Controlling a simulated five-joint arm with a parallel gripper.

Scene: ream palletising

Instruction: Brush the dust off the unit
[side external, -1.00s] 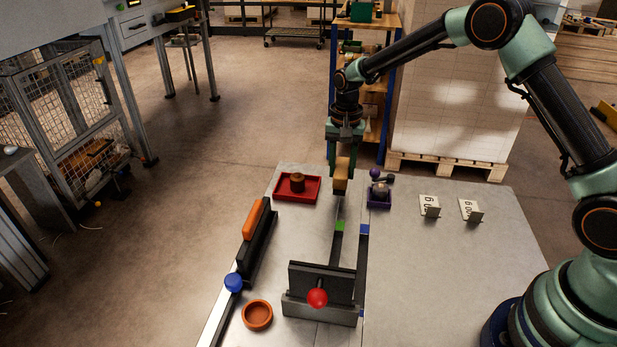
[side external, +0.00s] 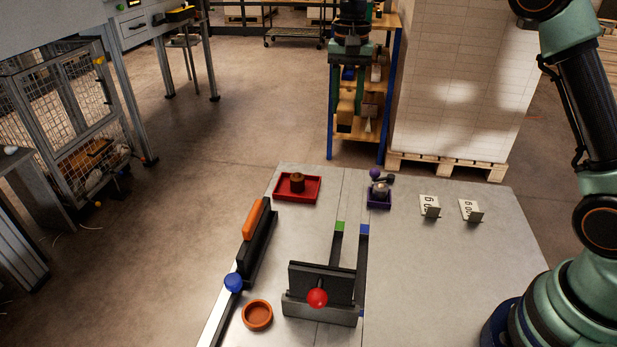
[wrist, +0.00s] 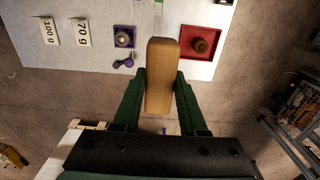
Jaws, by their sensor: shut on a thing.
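My gripper (side external: 347,82) is shut on a tan wooden block, likely the brush (wrist: 161,75). It is held high above the far edge of the table, clear of everything. In the wrist view the block stands between my two green fingers (wrist: 160,85); no bristles can be made out. I cannot tell for certain which thing is the unit. A black fixture (side external: 322,285) with a red ball knob (side external: 317,298) stands at the table's front. Dust is not visible on it. Two dark rails with green and blue ends run back from it.
A red tray (side external: 313,195) holds a brown round piece (side external: 297,182). A purple tray (side external: 379,204) holds a small metal piece. Cards (wrist: 80,32) stand on the clear right part. An orange-topped black bar (side external: 258,240), blue cap (side external: 233,282) and terracotta dish (side external: 257,316) line the left edge.

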